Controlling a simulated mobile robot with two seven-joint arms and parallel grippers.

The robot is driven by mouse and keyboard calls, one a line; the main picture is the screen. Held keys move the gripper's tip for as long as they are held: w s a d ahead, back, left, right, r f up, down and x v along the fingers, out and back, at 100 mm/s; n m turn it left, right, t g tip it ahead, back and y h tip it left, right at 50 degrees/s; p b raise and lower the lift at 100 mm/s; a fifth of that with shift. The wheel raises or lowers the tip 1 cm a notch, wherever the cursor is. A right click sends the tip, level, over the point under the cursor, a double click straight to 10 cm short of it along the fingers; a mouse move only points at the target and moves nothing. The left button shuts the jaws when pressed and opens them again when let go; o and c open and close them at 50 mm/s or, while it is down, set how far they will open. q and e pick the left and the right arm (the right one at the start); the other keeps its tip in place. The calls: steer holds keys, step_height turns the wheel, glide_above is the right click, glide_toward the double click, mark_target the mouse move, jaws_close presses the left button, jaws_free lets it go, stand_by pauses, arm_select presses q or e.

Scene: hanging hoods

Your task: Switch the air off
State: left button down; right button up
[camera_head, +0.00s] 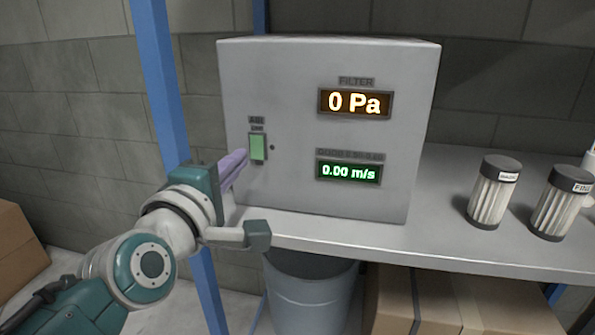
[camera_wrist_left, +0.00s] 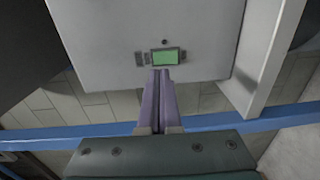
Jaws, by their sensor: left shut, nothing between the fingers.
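A grey control box (camera_head: 290,120) stands on the shelf. On its left side is a green lit switch (camera_head: 257,148) with a small label above it. The upper display (camera_head: 355,102) reads 0 Pa and the lower display (camera_head: 348,171) reads 0.00 m/s. My left gripper (camera_head: 243,158) is shut and empty, its purple fingers just beside the switch on the left. In the left wrist view the shut fingertips (camera_wrist_left: 161,72) point at the lower edge of the green switch (camera_wrist_left: 165,58). I cannot tell whether they touch it. My right gripper is not in view.
Two filter cartridges (camera_head: 494,192) (camera_head: 562,203) stand on the grey shelf (camera_head: 440,240) to the right. A blue post (camera_head: 160,80) rises behind my left arm. A grey bin (camera_head: 308,290) and cardboard boxes (camera_head: 430,300) are below the shelf.

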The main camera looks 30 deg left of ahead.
arm_select(q)
steer(key=v, duration=0.8)
steer(key=shift+r, duration=0.4)
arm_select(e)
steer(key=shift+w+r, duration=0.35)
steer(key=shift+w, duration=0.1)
arm_select(q)
steer(key=shift+s+d, duration=0.1)
steer(key=shift+d, duration=0.05)
steer(key=s+d+f+m+g+h+p, duration=0.1)
steer(key=s+d+m+g+h+p, duration=0.55)
steer(key=m, duration=0.75)
steer(key=s+m+g+y+p, duration=0.2)
steer(key=s+m+g, duration=0.6)
steer(key=s, duration=0.4)
steer(key=w+p+v, duration=0.3)
steer(key=p+v, duration=0.9)
steer(key=w+d+r+p+v, duration=0.1)
steer(key=w+p+v, duration=0.1)
steer(key=p+v, duration=1)
steer(key=w+r+p+v, duration=0.1)
steer(key=w+p+v, duration=0.2)
steer(key=p+v, duration=0.9)
steer(key=shift+w+d+r+m+t+p, duration=0.25)
steer(key=shift+d+r+t+p, duration=0.2)
steer(key=shift+p, duration=0.3)
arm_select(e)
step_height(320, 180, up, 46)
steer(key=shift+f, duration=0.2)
